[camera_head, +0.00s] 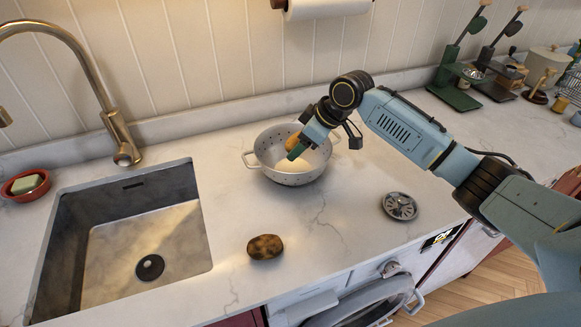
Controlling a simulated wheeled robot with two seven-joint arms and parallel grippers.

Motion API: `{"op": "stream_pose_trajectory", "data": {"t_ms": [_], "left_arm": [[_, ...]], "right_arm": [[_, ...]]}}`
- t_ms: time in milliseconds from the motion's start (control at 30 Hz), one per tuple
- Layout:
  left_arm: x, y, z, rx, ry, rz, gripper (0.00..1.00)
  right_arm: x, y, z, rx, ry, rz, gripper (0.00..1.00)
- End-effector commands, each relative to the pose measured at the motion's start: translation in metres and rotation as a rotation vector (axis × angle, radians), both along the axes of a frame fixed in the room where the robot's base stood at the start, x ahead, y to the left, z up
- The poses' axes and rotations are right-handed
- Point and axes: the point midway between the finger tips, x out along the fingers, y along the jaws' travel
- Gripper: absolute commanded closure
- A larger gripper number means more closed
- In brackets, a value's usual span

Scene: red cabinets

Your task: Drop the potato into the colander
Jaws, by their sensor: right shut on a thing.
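A white-grey colander (290,178) with two side handles stands on the counter behind and right of the sink. My right gripper (296,147) reaches in from the right and points down over the colander's opening. It is shut on a brownish-yellow potato (293,141), partly hidden by the gripper's fingers. The held potato is at the colander's mouth; I cannot tell whether it touches the colander. A second, darker brown potato (265,247) lies on the counter in front of the colander. My left gripper is not in view.
A sink (150,225) with a tall brass faucet (118,130) is at the left. A red bowl (26,186) with a sponge sits beside it. A round metal strainer (400,206) lies at right. Green stands (457,85) are at the back right. Counter around the second potato is clear.

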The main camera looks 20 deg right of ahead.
Motion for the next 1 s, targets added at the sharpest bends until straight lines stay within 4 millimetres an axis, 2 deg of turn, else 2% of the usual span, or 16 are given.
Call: {"op": "stream_pose_trajectory", "data": {"t_ms": [100,367,400,567,867,1000], "left_arm": [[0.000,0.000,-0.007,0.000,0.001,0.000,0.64],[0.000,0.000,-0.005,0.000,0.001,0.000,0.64],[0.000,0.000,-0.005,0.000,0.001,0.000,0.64],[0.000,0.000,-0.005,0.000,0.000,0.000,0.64],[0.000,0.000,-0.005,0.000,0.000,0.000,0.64],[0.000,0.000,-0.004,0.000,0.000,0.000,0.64]], "right_arm": [[0.000,0.000,-0.004,0.000,-0.001,-0.001,0.61],[0.000,0.000,-0.003,0.000,-0.002,0.000,0.61],[0.000,0.000,-0.003,0.000,-0.002,0.000,0.32],[0.000,0.000,-0.003,0.000,-0.002,0.000,0.12],[-0.001,-0.001,-0.002,-0.001,-0.001,0.000,0.12],[-0.006,-0.007,0.010,-0.003,-0.003,0.000,0.12]]}}
